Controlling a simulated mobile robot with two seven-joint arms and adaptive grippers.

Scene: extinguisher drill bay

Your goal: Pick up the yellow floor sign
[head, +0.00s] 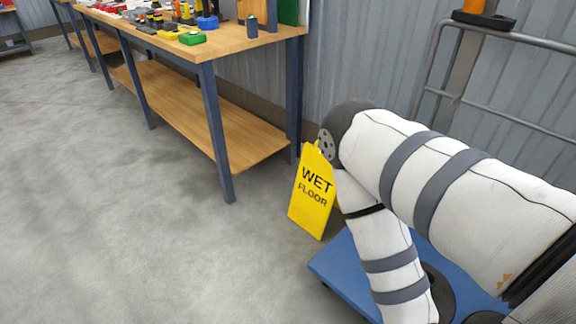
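The yellow floor sign (312,195) stands on the concrete floor right of centre in the head view. It reads "WET FLOOR" in dark letters and leans slightly. My white arm with grey bands (440,180) comes in from the right. Its bent elbow is in front of the sign's right edge and hides part of it. Neither of my grippers shows in this view, so I cannot tell what they hold.
A workbench (235,40) with a wooden top, lower shelf and blue-grey legs stands behind and left of the sign, with tools and boxes on top. A blue platform (345,275) lies at lower right. A grey tube rail (510,42) stands at right. The left floor is clear.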

